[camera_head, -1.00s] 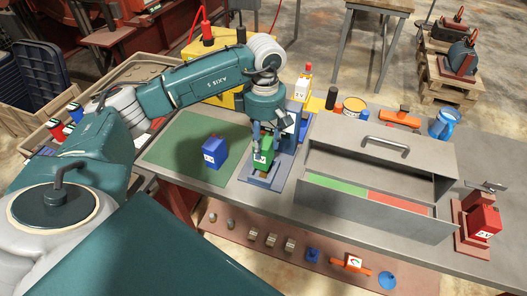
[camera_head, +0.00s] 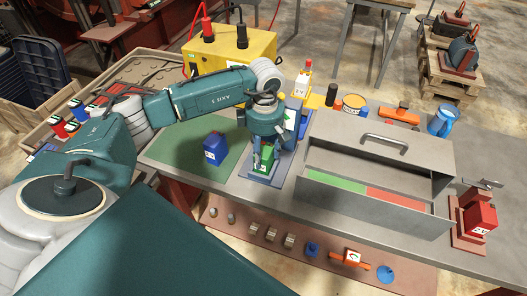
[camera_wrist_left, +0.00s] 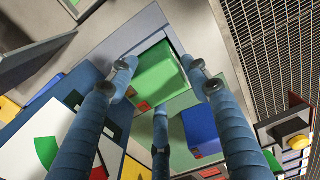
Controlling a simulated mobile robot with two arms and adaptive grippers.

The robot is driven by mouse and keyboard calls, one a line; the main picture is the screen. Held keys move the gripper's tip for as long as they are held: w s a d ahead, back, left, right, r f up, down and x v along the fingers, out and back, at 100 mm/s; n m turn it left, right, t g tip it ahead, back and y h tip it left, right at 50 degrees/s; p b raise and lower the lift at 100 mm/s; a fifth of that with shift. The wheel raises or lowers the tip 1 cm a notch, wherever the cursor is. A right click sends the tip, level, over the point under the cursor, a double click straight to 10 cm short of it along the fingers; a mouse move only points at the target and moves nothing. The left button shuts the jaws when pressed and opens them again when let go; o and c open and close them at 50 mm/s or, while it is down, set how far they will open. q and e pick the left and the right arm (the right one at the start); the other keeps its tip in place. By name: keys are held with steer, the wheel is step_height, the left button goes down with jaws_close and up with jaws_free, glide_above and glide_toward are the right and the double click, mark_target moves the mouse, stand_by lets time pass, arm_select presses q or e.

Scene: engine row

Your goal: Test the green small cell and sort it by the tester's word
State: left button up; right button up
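The green small cell (camera_head: 265,161) stands upright at the blue tester (camera_head: 262,180), low over its base; whether it is fully seated is hidden. My left gripper (camera_head: 264,152) is around the cell from above. In the left wrist view its fingers (camera_wrist_left: 163,85) close in on the sides of the green cell (camera_wrist_left: 158,72), seemingly touching it. The tester's upright panel (camera_head: 290,118) shows a green mark; in the wrist view its face (camera_wrist_left: 45,125) shows green and red areas, with no readable word. The grey sorting box (camera_head: 380,207) has a green and a red section. My right gripper is out of view.
A blue cell (camera_head: 215,148) stands on the green mat (camera_head: 180,150), left of the tester. A yellow unit (camera_head: 235,50) is behind. A lower shelf (camera_head: 235,225) holds several small parts.

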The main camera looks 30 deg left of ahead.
arm_select(q)
steer(key=shift+o, duration=0.6)
steer(key=shift+r, duration=0.25)
step_height(320, 180, up, 12)
steer(key=b, duration=0.4)
steer(key=shift+d+f, duration=0.1)
steer(key=shift+f, duration=0.1)
